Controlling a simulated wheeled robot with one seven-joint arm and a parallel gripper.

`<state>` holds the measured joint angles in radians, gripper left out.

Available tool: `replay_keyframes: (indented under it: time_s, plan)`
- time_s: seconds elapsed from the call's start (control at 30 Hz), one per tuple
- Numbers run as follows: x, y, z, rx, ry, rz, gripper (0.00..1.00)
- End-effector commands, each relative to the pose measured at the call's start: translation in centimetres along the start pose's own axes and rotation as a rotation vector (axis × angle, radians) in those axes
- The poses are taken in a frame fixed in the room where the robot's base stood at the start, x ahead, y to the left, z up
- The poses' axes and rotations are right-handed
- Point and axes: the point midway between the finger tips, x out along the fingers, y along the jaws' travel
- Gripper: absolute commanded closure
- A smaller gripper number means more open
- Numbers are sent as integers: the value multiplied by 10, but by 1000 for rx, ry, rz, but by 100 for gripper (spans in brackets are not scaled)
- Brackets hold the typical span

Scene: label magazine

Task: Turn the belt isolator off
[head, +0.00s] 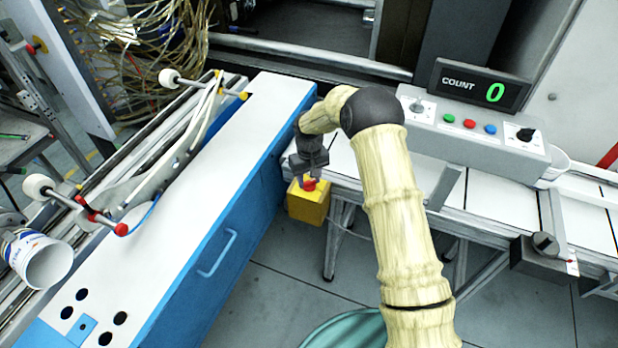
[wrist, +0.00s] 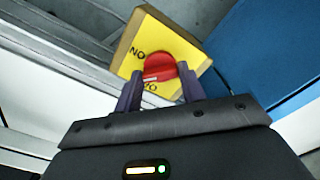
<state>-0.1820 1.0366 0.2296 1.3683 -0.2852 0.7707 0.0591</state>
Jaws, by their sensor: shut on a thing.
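A yellow box (head: 306,208) with a red knob (head: 310,185) on top is at the left end of the conveyor, beside the blue cabinet; it looks like the belt isolator. In the wrist view the yellow box (wrist: 189,50) bears black lettering, partly hidden by the round red knob (wrist: 160,65). My gripper (head: 309,176) reaches down over the box from above. In the wrist view my gripper (wrist: 160,78) has its two dark fingers on either side of the red knob, shut on it. The knob's exact pointing direction is hard to tell.
A grey control box (head: 470,135) with several coloured buttons stands on the conveyor, under a counter display (head: 478,86) reading 0. The blue cabinet (head: 235,250) with a white top is close on the left. A black knob (head: 545,243) sits on a grey housing at right.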

Motion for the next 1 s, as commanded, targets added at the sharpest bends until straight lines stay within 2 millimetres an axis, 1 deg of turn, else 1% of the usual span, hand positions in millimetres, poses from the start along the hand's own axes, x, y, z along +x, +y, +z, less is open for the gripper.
replay_keyframes:
  time_s: [0.6,0.8,1.0]
  plan:
    - [-3,-1,-3,-568,10,1,83]
    - [-3,-1,-3,-698,10,2,83]
    - [-3,-2,-3,-768,11,2,83]
